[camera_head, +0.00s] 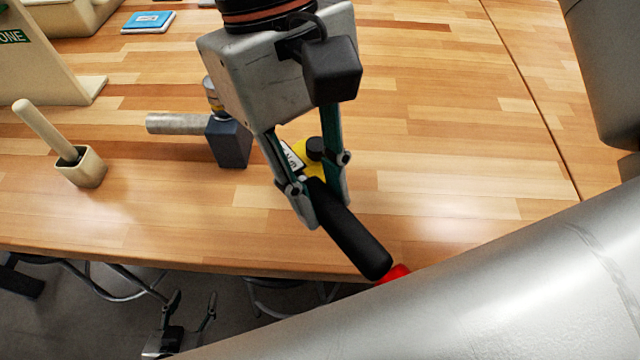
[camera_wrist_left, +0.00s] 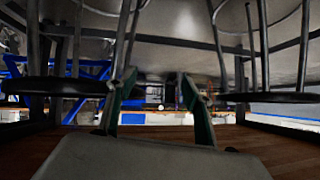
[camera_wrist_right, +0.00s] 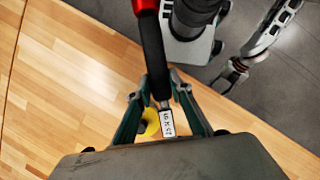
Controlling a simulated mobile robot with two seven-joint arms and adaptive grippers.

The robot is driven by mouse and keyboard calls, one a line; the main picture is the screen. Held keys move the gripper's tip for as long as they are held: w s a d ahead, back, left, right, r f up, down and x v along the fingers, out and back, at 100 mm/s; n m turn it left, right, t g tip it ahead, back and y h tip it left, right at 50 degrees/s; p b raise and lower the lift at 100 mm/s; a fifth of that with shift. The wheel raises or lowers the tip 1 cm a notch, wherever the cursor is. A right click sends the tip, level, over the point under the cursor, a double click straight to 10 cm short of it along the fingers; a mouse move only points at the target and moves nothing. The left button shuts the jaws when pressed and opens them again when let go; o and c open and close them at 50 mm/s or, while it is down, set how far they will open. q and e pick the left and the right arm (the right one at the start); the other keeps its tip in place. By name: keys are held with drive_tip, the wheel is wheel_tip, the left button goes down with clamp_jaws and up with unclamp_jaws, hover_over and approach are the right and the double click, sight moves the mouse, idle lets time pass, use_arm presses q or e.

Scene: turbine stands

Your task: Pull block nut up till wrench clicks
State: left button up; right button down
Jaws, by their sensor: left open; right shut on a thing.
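My right gripper (camera_head: 322,205) is shut on the wrench (camera_head: 352,238), which has a black handle, a red end, a yellow part and a white label. The wrench slants over the front edge of the table. The right wrist view shows the wrench (camera_wrist_right: 153,55) between the fingers of my right gripper (camera_wrist_right: 158,95). A dark grey block (camera_head: 230,142) with a metal cylinder stands on the table, left of my right gripper; I cannot tell if it is the block nut. My left gripper (camera_head: 192,302) is open and empty, low beyond the table's front edge, and shows in its wrist view (camera_wrist_left: 156,80).
A small cup with a rod (camera_head: 82,168) stands at the table's left. A beige stand (camera_head: 45,60) and a blue booklet (camera_head: 148,22) are behind it. Stool frames (camera_head: 290,290) are under the front edge. The table's right side is clear.

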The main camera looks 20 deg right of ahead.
use_arm(q)
drive_tip(key=shift+w+r, duration=0.1)
use_arm(e)
drive_tip(key=shift+w+f, duration=0.1)
drive_tip(key=shift+f, duration=0.1)
drive_tip(key=shift+p+v, duration=0.55)
drive_tip(key=shift+v, duration=0.25)
drive_tip(key=shift+d+r+p, duration=0.1)
drive_tip(key=shift+r+p, duration=1.45)
drive_tip(key=shift+r, duration=0.65)
use_arm(q)
drive_tip(key=shift+t, duration=0.3)
drive_tip(key=r, duration=0.1)
drive_tip(key=w+r, duration=0.1)
drive_tip(key=r, duration=0.3)
drive_tip(key=shift+w+r, duration=0.15)
drive_tip(key=shift+w, duration=0.25)
